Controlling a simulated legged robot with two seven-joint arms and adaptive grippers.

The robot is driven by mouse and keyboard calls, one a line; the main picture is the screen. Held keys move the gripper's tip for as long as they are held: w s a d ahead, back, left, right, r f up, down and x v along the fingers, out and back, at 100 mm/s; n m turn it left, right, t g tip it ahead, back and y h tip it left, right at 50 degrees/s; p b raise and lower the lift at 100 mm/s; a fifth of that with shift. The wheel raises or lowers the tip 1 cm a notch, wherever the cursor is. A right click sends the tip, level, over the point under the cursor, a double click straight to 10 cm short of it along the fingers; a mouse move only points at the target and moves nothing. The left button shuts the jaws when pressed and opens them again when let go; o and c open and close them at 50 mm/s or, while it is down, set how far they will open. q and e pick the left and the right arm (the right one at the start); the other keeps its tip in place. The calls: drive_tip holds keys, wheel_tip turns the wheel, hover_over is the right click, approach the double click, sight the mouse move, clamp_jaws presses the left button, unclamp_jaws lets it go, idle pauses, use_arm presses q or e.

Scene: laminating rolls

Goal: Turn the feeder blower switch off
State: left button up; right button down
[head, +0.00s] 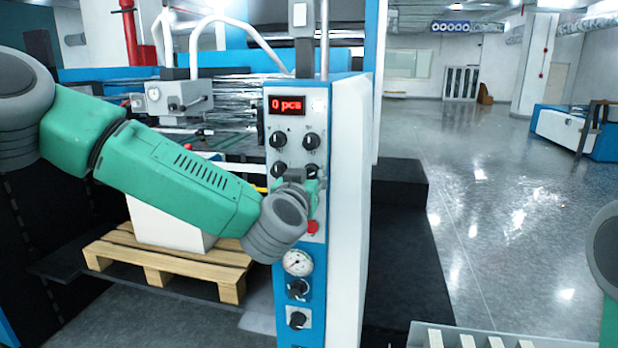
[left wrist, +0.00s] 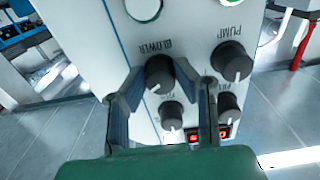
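The feeder blower switch (left wrist: 160,73) is a black knob beside the label BLOWER, which appears upside down in the left wrist view. Its white mark points toward the bottom of that view. In the head view the knob (head: 311,170) is partly hidden by my left gripper (head: 302,182). My left gripper also shows in the left wrist view (left wrist: 172,82). It is open, its two fingers on either side of the knob, the left one closer. I cannot tell whether it touches. My right gripper is out of view; only part of its arm shows.
A black PUMP knob (left wrist: 232,60) sits beside the right finger. Two more knobs (head: 278,139) (head: 310,141) are above, under the red display (head: 287,105) reading 0 pcs. A red button (head: 312,227) and a gauge (head: 297,262) are below. A wooden pallet (head: 160,270) stands left.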

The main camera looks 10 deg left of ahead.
use_arm(q)
clamp_jaws()
drive_tip(key=n+b, duration=0.3)
drive_tip(key=n, duration=0.1)
drive_tip(key=shift+f+n, duration=0.1)
drive_tip(key=shift+n, duration=0.2)
drive_tip(key=n+b, duration=0.2)
drive_tip(key=n, duration=0.1)
drive_tip(key=shift+n+b, duration=0.3)
drive_tip(key=shift+d+n+b, duration=0.1)
drive_tip(key=shift+n+b, duration=1.15)
drive_tip(key=shift+n, duration=0.55)
drive_tip(key=o, duration=0.7)
unclamp_jaws()
